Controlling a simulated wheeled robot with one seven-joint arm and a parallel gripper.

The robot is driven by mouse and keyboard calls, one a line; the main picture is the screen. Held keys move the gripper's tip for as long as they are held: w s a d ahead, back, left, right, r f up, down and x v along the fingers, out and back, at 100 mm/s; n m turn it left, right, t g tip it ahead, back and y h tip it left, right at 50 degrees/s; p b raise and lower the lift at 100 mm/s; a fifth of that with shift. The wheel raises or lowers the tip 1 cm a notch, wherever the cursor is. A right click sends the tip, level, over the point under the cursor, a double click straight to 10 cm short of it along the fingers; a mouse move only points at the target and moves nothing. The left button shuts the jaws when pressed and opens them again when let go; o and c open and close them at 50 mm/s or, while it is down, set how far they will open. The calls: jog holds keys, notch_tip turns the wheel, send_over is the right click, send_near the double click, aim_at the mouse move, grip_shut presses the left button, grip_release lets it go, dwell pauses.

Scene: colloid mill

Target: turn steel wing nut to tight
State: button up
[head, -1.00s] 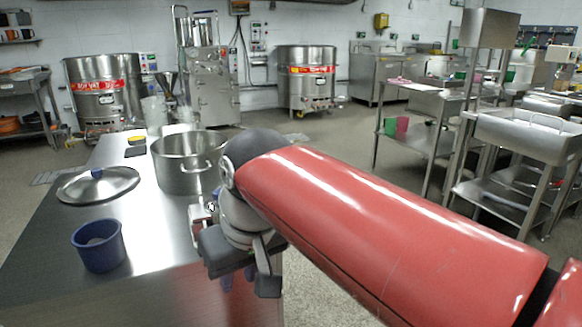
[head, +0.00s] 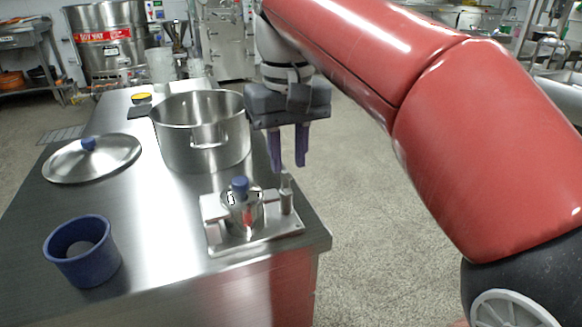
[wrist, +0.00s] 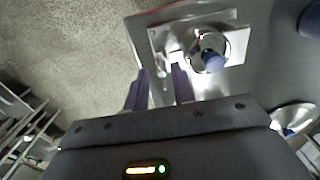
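A steel fixture (head: 272,236) on a square base plate sits at the table's front right corner. It carries a round steel cup with a blue knob (head: 240,187). To its right stands a short steel post (head: 286,200) with a small metal piece on top, which seems to be the wing nut; its shape is too small to tell. My gripper (head: 288,164) points down just above this post, with its two purple fingers apart and nothing between them. In the wrist view the fixture (wrist: 237,50) lies ahead of the open fingers (wrist: 161,73), the post near the fingertips.
A large steel pot (head: 200,145) stands behind the fixture. A lid with a blue knob (head: 93,160) lies at left, and a blue bowl (head: 82,262) stands at front left. The table's right edge is close to the fixture, with open floor (head: 390,220) beyond.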

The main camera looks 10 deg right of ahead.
aim_at(285, 179)
jog(key=shift+f, duration=1.15)
jog(key=shift+c, duration=0.2)
grip_shut()
